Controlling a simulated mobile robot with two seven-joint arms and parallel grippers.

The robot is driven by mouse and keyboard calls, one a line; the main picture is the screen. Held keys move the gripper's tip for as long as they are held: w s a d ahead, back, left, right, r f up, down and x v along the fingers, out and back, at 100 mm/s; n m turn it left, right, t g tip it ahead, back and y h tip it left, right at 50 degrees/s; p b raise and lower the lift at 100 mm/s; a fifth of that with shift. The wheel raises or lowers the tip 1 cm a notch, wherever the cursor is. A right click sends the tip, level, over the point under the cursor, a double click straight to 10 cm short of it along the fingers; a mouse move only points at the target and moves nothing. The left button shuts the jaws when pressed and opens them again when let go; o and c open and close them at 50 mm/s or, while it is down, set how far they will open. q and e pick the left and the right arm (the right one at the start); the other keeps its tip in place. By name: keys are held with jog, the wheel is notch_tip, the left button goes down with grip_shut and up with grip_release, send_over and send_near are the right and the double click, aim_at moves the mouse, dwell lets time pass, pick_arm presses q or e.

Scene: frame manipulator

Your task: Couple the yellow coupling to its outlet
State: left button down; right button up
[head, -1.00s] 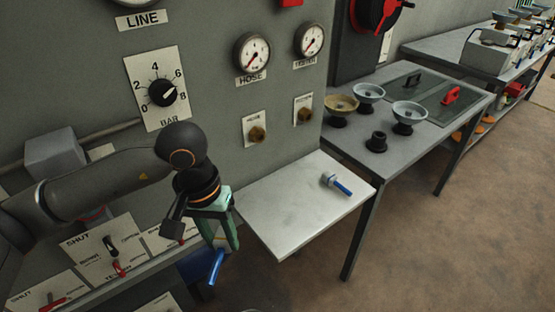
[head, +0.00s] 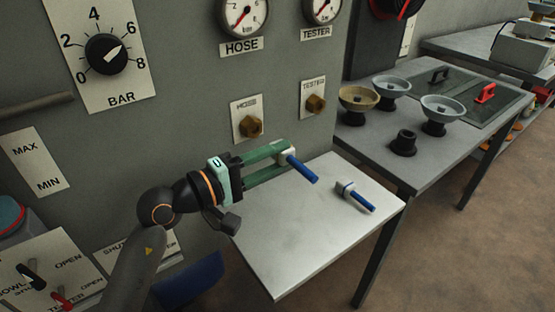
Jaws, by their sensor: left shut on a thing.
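My left gripper (head: 283,158) is shut on a coupling with a pale cream head and a blue stem (head: 303,168). It holds the coupling above the back of the white shelf, with the stem pointing right and down. The fingers hide part of the head, and I cannot make out a yellow mark on it. A second coupling (head: 356,196), with a grey head and blue stem, lies on the shelf. Two brass outlets are on the grey panel: HOSE (head: 251,127), above and left of the fingertips, and TESTER (head: 315,103), above and right. My right gripper is not in view.
The white shelf (head: 290,228) is otherwise bare. Gauges (head: 244,12) and a BAR dial (head: 106,54) are on the panel. Lever plates (head: 45,270) are at the lower left. A grey table (head: 450,150) with several bowls stands at the right.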

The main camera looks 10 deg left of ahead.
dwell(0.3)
pick_arm(q)
jog(key=shift+a, duration=0.1)
jog(key=shift+w+a+b, duration=0.8)
jog(key=shift+w+a, duration=1.2)
jog(key=shift+w, duration=0.05)
jog(key=shift+s+b, duration=0.1)
jog(key=shift+b, duration=0.5)
dwell(1.3)
jog(key=shift+w+a+b, duration=0.55)
jog(key=shift+b, duration=0.35)
